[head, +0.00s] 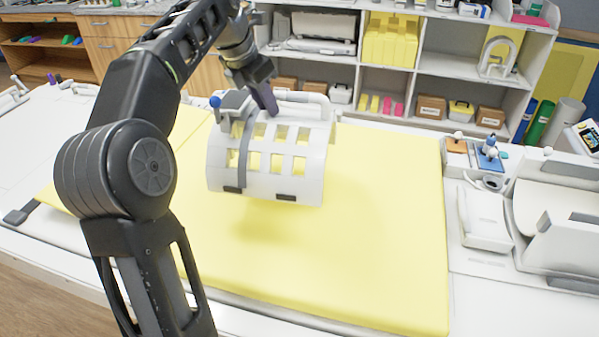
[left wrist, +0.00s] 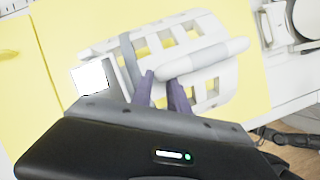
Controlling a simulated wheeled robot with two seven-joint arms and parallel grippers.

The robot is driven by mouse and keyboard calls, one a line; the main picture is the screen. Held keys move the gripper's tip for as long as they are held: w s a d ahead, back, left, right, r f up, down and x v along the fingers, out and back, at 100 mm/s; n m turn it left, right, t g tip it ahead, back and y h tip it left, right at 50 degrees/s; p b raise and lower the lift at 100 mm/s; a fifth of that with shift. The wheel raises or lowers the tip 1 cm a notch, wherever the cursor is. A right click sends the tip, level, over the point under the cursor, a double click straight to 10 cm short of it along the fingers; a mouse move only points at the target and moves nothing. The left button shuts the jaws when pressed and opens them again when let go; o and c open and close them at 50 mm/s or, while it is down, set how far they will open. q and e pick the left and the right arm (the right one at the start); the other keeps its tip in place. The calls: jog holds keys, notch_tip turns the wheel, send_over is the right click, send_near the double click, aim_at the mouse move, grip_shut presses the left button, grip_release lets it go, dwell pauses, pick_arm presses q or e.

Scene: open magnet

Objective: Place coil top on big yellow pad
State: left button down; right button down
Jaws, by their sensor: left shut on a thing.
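The coil top (head: 265,185) is a white curved lattice shell with rectangular openings, a grey strap and a tubular handle. My left gripper (head: 268,106) comes from above, its purple fingers shut on the handle; in the head view the grip is partly hidden. The left wrist view shows the fingers (left wrist: 162,82) at the handle (left wrist: 205,60) and the shell (left wrist: 220,90) beneath. The coil top is over the back middle of the big yellow pad (head: 370,240), with a soft shadow below it, and looks slightly raised. My right gripper is not in view.
The pad lies on a white table. To its right are a white device (head: 560,220), a white box (head: 485,218) and small blue and orange items (head: 489,155). Shelves (head: 450,65) with boxes stand behind. The pad's front and right are clear.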

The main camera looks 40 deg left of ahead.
aim_at(298, 116)
pick_arm(q)
jog(key=shift+s+r, duration=0.1)
jog(key=shift+r, duration=0.15)
jog(key=shift+w+d+r, duration=0.15)
jog(key=shift+w+d, duration=0.15)
jog(key=shift+d, duration=0.15)
jog(key=shift+m, duration=0.7)
jog(key=d, duration=0.1)
jog(key=w+d, duration=0.1)
jog(key=d, duration=0.1)
jog(key=d+r, duration=0.1)
jog(key=shift+w+d, duration=0.25)
jog(key=shift+d, duration=0.15)
jog(key=shift+w+d+f, duration=0.1)
jog(key=shift+d, duration=0.35)
jog(key=shift+f, duration=0.25)
jog(key=shift+a+f+n, duration=0.3)
jog(key=shift+a+f, duration=0.05)
jog(key=shift+a, duration=0.15)
